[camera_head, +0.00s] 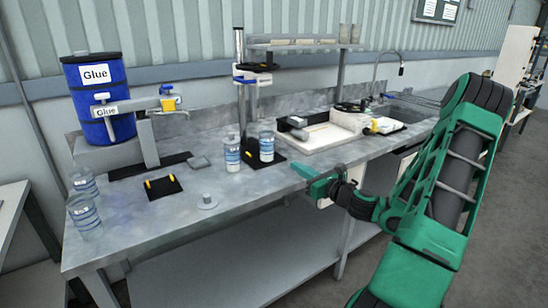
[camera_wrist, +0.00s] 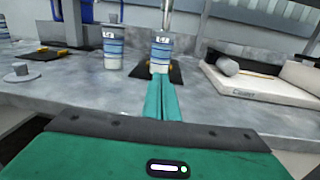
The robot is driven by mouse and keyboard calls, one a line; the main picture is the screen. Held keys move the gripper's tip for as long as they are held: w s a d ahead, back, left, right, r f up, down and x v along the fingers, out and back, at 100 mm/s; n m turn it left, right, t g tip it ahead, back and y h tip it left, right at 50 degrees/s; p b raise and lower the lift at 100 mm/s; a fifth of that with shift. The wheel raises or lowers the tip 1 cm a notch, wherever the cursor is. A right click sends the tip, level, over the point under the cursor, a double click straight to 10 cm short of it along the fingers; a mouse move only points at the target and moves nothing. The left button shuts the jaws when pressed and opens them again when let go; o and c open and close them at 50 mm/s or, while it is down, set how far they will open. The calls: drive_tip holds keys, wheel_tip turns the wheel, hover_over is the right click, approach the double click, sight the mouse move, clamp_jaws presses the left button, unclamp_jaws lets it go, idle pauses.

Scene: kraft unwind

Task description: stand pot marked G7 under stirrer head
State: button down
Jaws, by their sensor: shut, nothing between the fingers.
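My gripper (camera_head: 313,182) is shut and empty at the bench's front edge. In the wrist view its closed fingers (camera_wrist: 160,82) point at a blue-banded clear pot (camera_wrist: 160,52), with a gap that I cannot judge. This pot (camera_head: 266,147) stands upright on the black base plate (camera_head: 277,158), below the stirrer head (camera_head: 252,76) on its upright column. Another pot (camera_head: 232,154), also in the wrist view (camera_wrist: 113,48), stands upright just left of the plate. Two more pots (camera_head: 83,180) (camera_head: 85,216) stand at the bench's left end. The pot labels are too small to read surely.
A blue glue drum (camera_head: 99,98) with a tap stands at the back left. A black pad (camera_head: 162,187) with yellow marks and a grey knobbed disc (camera_head: 207,202) lie on the bench. A white tray (camera_head: 312,141) lies right of the stirrer. The front middle is clear.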

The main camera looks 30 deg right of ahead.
sight(271, 152)
drive_tip(key=w, duration=0.8)
drive_tip(key=w+a, duration=0.1)
drive_tip(key=w, duration=0.3)
